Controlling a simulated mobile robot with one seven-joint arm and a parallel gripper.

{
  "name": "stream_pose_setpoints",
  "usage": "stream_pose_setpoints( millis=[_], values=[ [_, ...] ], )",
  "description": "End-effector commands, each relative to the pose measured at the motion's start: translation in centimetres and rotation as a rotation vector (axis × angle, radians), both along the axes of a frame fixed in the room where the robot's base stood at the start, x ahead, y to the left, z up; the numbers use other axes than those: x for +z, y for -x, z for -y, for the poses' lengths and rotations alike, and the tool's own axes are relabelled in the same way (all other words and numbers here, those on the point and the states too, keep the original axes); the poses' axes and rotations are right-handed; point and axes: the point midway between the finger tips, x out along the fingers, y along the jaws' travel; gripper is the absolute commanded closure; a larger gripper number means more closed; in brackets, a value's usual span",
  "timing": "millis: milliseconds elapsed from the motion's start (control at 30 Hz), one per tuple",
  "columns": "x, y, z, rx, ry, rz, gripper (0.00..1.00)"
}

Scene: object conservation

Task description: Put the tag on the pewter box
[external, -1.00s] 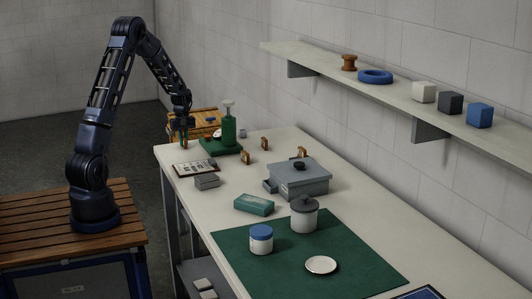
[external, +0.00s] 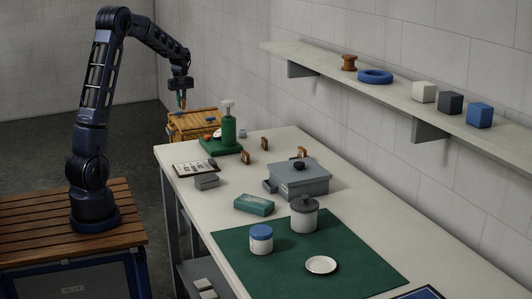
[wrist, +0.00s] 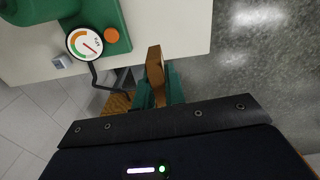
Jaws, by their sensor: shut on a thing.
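My gripper (external: 182,96) is shut on a small orange-brown tag (external: 183,104). It holds the tag in the air above the far left end of the table, near the green stand. In the wrist view the tag (wrist: 155,62) stands out from between the green fingers. The grey box (external: 299,183) that looks pewter sits on the table near the wall, with a dark knob on its lid. It is well apart from my gripper. Other small brown tag-like pieces stand on the table, one (external: 264,143) by the wall, one (external: 247,157) nearer, and one (external: 302,152) behind the grey box.
A green stand (external: 228,130) with a dial gauge (wrist: 85,44) is close to my gripper. A wooden crate (external: 190,126) is beyond the table end. A teal box (external: 253,204), jars and a green mat (external: 350,255) occupy the front. A shelf (external: 400,93) overhangs along the wall.

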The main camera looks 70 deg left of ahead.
Motion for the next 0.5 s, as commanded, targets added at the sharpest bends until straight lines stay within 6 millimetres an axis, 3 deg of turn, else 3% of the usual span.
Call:
stream_pose_setpoints(
  millis=[267,367,500],
  values=[
    [1.0,-0.1,0.4,-0.002,0.0,0.0,1.0],
    [1.2,-0.7,1.8,-0.005,0.001,0.0,1.0],
    [1.8,-2.0,5.6,-0.013,0.001,0.002,1.0]
  ],
)
